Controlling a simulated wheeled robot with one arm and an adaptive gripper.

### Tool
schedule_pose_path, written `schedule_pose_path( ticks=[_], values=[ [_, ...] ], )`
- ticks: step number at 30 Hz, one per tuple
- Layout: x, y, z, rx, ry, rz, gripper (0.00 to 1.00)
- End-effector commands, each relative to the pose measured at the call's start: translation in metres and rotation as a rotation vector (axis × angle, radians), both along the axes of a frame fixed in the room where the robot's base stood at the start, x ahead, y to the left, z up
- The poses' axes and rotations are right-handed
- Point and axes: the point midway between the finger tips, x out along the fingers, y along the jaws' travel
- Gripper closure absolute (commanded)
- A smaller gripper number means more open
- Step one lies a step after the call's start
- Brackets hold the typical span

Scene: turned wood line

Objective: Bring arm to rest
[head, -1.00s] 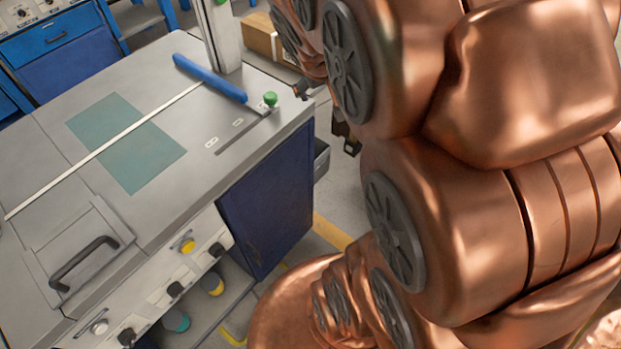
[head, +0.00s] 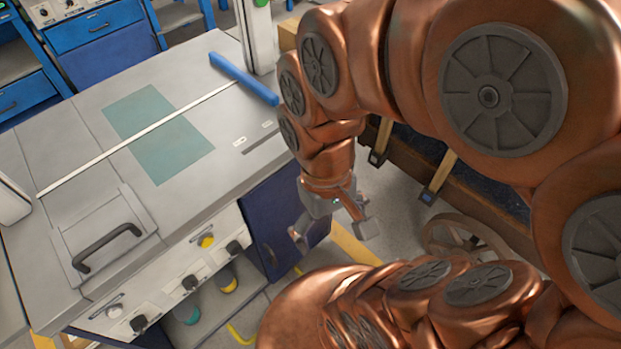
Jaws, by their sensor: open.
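My copper-coloured arm fills the right side of the head view. My gripper (head: 331,236) hangs at the arm's end, pointing down, in front of the blue side of the workbench. Its two grey fingers are spread apart with nothing between them. It is beyond the right end of the bench top, over the floor side.
The grey workbench (head: 75,130) has a teal patch (head: 158,133), a blue bar (head: 243,79) and a black-handled hatch (head: 107,247). Knobs line its front. A wooden crate (head: 405,150) and a wheel (head: 468,240) stand right of my gripper. Blue cabinets (head: 98,25) stand behind.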

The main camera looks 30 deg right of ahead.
Motion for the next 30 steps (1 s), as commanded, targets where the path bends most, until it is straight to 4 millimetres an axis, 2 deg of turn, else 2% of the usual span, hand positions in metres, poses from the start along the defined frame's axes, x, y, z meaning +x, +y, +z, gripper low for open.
schedule_pose_path(
  ticks=[4, 8, 15, 19, 23, 30],
  values=[
    [0.0, 0.0, 0.0, 0.0, -0.001, -0.001, 0.0],
    [0.001, 0.0, 0.025, 0.0, -0.007, -0.001, 0.0],
    [0.003, 0.0, 0.083, 0.0, -0.027, -0.002, 0.0],
    [0.004, 0.0, 0.109, 0.0, -0.038, -0.002, 0.0],
    [0.005, 0.0, 0.12, 0.0, -0.044, -0.002, 0.0],
    [0.005, 0.0, 0.121, 0.0, -0.044, -0.002, 0.0]
  ],
)
